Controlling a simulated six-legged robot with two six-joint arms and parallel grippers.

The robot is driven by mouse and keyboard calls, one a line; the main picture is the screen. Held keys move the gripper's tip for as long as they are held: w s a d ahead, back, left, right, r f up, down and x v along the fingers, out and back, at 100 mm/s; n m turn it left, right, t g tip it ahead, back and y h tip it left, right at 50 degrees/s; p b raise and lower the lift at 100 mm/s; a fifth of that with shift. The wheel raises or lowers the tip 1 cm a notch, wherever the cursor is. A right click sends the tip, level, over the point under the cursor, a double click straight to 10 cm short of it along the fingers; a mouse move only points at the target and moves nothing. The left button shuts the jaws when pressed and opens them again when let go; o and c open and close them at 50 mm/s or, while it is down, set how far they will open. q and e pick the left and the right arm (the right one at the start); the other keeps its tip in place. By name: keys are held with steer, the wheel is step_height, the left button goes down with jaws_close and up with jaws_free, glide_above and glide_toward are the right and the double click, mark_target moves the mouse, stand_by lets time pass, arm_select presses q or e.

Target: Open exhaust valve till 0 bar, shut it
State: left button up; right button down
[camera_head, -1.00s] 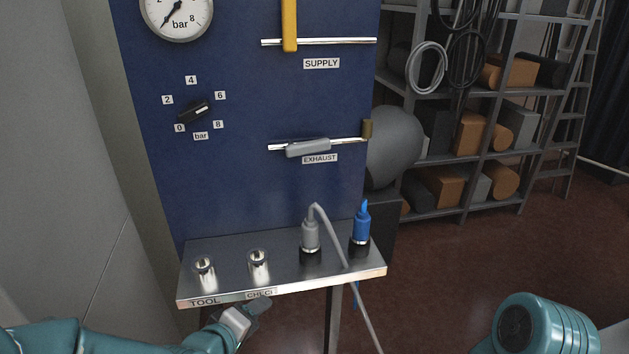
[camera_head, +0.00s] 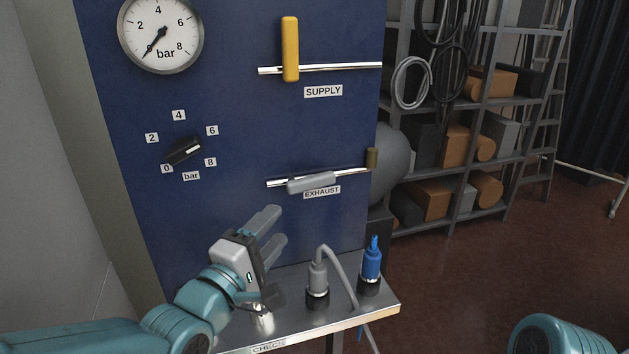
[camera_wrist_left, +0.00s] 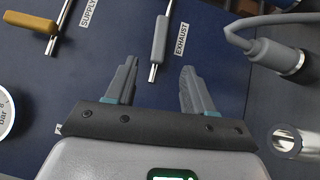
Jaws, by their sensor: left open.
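The exhaust valve's grey handle (camera_head: 311,183) lies along its chrome pipe on the blue panel, above the EXHAUST label (camera_head: 321,192). The handle also shows in the left wrist view (camera_wrist_left: 160,40), ahead of the fingers. My left gripper (camera_head: 276,232) is open and empty, below and left of the handle and apart from it. Its two fingers also show in the left wrist view (camera_wrist_left: 158,78). The pressure gauge (camera_head: 161,33) has its needle pointing lower left, at the low end of the scale. My right gripper is out of view; only part of that arm shows at bottom right.
The yellow supply handle (camera_head: 290,49) stands across its pipe. A black bar knob (camera_head: 183,150) sits left on the panel. The metal shelf (camera_head: 330,318) below holds a grey plug (camera_head: 317,282) with a hose and a blue plug (camera_head: 371,265). Storage racks stand at right.

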mark_target(315, 185)
arm_select(q)
steer(key=p+x, duration=0.4)
steer(key=x, duration=1)
steer(key=shift+d+f+p, duration=0.1)
steer(key=shift+d+p, duration=0.05)
steer(key=shift+p, duration=0.2)
steer(key=shift+w+d, duration=0.3)
steer(key=shift+w, duration=0.3)
